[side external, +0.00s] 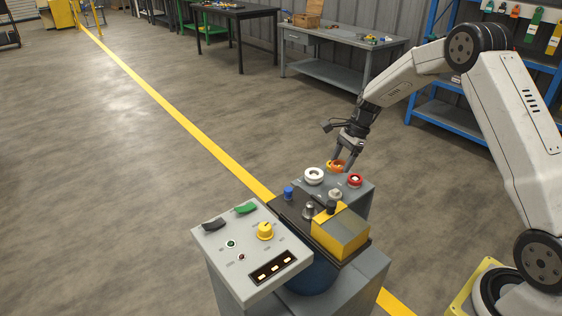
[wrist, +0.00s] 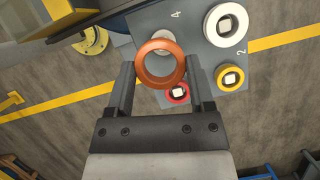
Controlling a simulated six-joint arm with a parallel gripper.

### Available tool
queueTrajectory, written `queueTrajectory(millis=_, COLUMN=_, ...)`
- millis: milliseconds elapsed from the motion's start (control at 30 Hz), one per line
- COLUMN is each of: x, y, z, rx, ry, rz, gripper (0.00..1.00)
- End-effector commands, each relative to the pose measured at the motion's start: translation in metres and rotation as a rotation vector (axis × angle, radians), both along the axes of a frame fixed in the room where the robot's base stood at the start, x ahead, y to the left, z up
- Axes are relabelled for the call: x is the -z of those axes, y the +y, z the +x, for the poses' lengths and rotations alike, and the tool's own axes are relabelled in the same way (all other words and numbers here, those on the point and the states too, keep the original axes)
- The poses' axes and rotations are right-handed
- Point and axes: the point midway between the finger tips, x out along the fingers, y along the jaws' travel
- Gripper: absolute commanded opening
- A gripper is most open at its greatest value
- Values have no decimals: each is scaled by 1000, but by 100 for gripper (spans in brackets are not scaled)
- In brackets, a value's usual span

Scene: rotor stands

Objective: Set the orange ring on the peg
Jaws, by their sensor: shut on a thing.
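My gripper (wrist: 160,68) is shut on the orange ring (wrist: 160,85), with one finger on each side of it. In the side external view my gripper (side external: 342,157) reaches down from the upper right with the orange ring (side external: 336,164) at its fingertips. The ring is over the grey stand top (side external: 367,187), near its back edge; the gap beneath is hard to judge. In the wrist view the ring overlaps a pale round part (wrist: 148,38) beside the number 4. I cannot tell whether a peg lies inside its hole.
A white ring (wrist: 210,25), a yellow ring (wrist: 220,77) and a red ring (wrist: 170,97) sit around pale square-ended posts on the stand. In the side view, a yellow block (side external: 341,237), a blue knob (side external: 288,192) and a control panel (side external: 215,245) stand in front.

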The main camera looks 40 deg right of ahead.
Motion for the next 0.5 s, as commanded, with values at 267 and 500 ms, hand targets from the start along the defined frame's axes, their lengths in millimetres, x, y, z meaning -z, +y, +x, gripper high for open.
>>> queueTrajectory(millis=267, x=15, y=0, z=0, rx=0, ry=-1, rz=1, gripper=4)
queueTrajectory(millis=500, x=31, y=0, z=0, rx=0, ry=-1, rz=0, gripper=4)
